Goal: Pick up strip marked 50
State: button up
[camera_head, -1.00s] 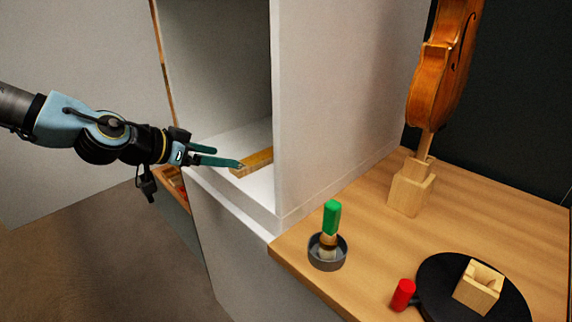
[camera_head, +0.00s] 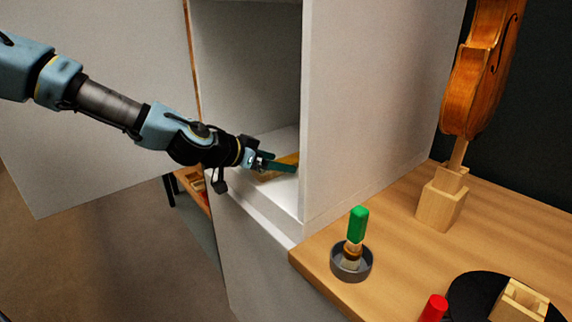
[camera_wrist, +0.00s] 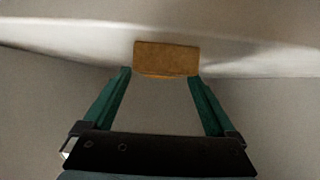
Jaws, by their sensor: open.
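A wooden strip (camera_head: 288,160) lies on the white floor of the open cabinet, partly hidden behind my gripper in the head view. In the wrist view the strip (camera_wrist: 167,58) shows its near end, just ahead of the fingertips and between their lines. No number can be read on it. My gripper (camera_head: 294,168) reaches into the cabinet opening with its green fingers at the strip. It is open and empty; in the wrist view the two fingers (camera_wrist: 160,78) stand apart, with the strip's end beyond them.
The cabinet's white side wall (camera_head: 365,90) stands close to the right of my gripper. On the wooden bench (camera_head: 400,262) are a green-handled tool (camera_head: 358,225) in a grey cup (camera_head: 351,268), a red cylinder (camera_head: 434,308) and a violin (camera_head: 480,85) on a wooden block (camera_head: 440,205).

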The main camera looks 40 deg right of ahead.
jog(key=shift+d+f, duration=0.25)
jog(key=shift+d, duration=0.2)
grip_shut()
dwell(0.5)
